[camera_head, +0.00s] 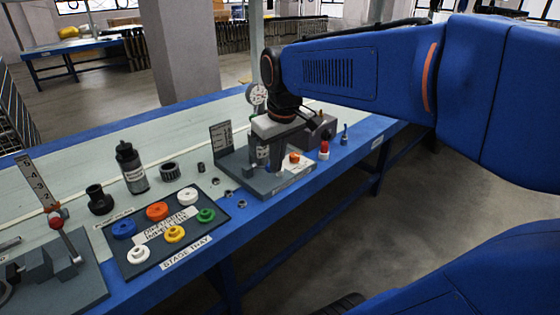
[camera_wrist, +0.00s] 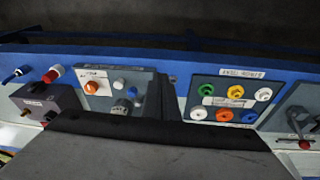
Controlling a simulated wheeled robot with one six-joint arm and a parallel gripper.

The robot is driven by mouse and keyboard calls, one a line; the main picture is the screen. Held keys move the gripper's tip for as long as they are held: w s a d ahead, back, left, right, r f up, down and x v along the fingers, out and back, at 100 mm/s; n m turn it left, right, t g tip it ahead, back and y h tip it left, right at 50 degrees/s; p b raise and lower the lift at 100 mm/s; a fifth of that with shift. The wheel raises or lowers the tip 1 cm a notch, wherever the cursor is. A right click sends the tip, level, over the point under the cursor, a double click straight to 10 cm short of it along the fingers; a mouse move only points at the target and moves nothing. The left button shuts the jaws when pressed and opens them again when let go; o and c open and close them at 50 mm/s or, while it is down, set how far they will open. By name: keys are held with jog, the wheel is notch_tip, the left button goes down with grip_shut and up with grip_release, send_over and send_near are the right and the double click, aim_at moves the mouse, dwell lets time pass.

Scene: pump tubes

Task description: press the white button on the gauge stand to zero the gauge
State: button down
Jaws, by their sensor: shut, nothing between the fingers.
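A round white-faced dial gauge (camera_head: 257,94) shows in the head view, behind my gripper. A grey base plate (camera_head: 257,184) lies below and carries an upright scale plate and an orange knob (camera_head: 294,157). In the wrist view the same plate (camera_wrist: 103,104) shows the orange knob (camera_wrist: 91,87) and a small pale round button (camera_wrist: 119,82); I cannot tell surely that this is the gauge stand's white button. My gripper (camera_head: 272,162) is shut and empty, pointing down over the plate. Whether it touches anything there is hidden. The gauge's lower stand is covered by my arm.
A stage tray (camera_head: 140,270) with several coloured rings lies to the left. A red-topped piece (camera_head: 324,150) stands right of the plate, near the table's blue edge. The pale surface behind is largely clear.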

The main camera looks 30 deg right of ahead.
jog(key=w+d+r+g, duration=0.1)
jog(key=w+d, duration=0.4)
jog(key=w, duration=0.3)
jog(key=w+d+n+g, duration=0.1)
jog(key=w+d, duration=0.5)
jog(key=w, duration=0.2)
jog(key=shift+d+r+g, duration=0.3)
jog(key=shift+r, duration=0.05)
notch_tip(320, 180, down, 14)
jog(key=shift+s, duration=0.1)
